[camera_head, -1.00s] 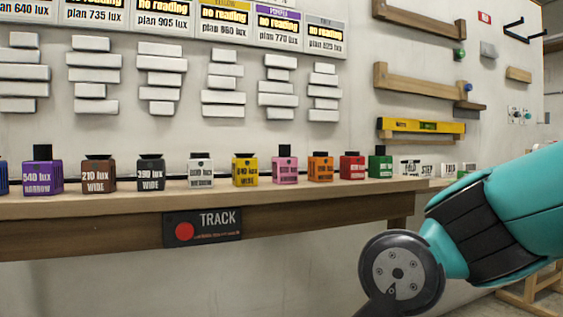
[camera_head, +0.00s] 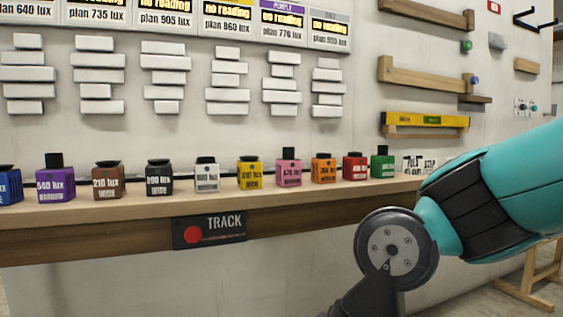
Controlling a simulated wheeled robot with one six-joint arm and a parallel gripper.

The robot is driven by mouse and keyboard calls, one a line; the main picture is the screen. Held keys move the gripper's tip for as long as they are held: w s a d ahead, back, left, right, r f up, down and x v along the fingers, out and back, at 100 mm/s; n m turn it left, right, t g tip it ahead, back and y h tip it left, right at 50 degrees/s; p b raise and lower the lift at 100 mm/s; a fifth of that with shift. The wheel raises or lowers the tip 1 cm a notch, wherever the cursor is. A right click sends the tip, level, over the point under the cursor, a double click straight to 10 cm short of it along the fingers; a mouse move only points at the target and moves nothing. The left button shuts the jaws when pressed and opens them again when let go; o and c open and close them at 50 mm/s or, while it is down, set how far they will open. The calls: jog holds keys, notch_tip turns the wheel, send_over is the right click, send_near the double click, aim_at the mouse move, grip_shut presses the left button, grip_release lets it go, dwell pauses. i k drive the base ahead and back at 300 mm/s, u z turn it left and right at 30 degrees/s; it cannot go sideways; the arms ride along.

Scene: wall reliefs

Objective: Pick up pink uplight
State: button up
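My teal and black arm fills the lower right, in front of the shelf's right end. My gripper is outside the picture.
White (camera_head: 207,179), black (camera_head: 159,182), brown (camera_head: 107,184), purple (camera_head: 55,187), blue, red (camera_head: 355,169) and green (camera_head: 382,165) uplights share the shelf. A TRACK panel with a red button (camera_head: 193,234) is on its front edge. White wall blocks and a yellow level (camera_head: 427,121) are above.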

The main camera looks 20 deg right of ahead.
aim_at(289, 168)
jog(key=u, duration=0.55)
jog(key=k, duration=0.6)
jog(key=u, duration=0.65)
jog(key=i, duration=0.75)
jog(key=z, duration=0.95)
jog(key=i, duration=0.8)
jog(key=z, duration=0.9)
